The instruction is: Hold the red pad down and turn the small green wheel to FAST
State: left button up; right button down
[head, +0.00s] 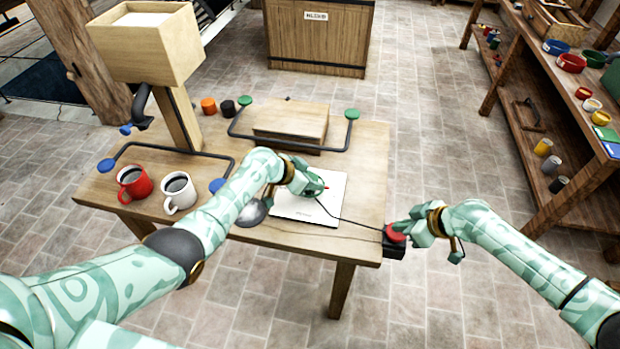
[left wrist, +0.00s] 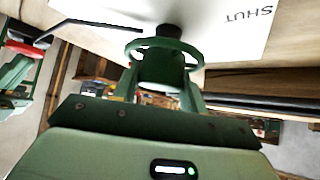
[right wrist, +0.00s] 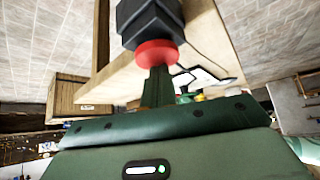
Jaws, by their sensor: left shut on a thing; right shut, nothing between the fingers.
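The small green wheel (left wrist: 164,68) stands on a dark stem at a white plate in the left wrist view. My left gripper (head: 308,184) is shut on it, and hand and wheel are hard to tell apart in the head view. The white plate (head: 300,211) bears the word SHUT; a small red mark shows beside the wheel. FAST is not readable. The red pad (head: 395,233) sits on a black box (head: 393,249) at the table's front right corner. My right gripper (right wrist: 158,78) is shut and empty, its fingertips against the red pad. How far the pad is pressed is unclear.
The wooden table (head: 262,236) also holds a red mug (head: 133,185), a white mug (head: 180,193) and a wooden hopper (head: 145,50). A dark cable runs between plate and black box. Shelves (head: 560,90) with pots stand at the right. Tiled floor lies open between.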

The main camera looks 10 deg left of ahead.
pick_arm(q)
jog(key=o, duration=1)
jog(key=shift+c, duration=0.2)
jog(key=v, duration=1.2)
notch_tip(320, 180, up, 7)
jog(key=p, duration=0.5)
jog(key=shift+p, duration=0.4)
pick_arm(e)
notch_tip(320, 180, up, 7)
pick_arm(q)
jog(key=shift+f, duration=0.2)
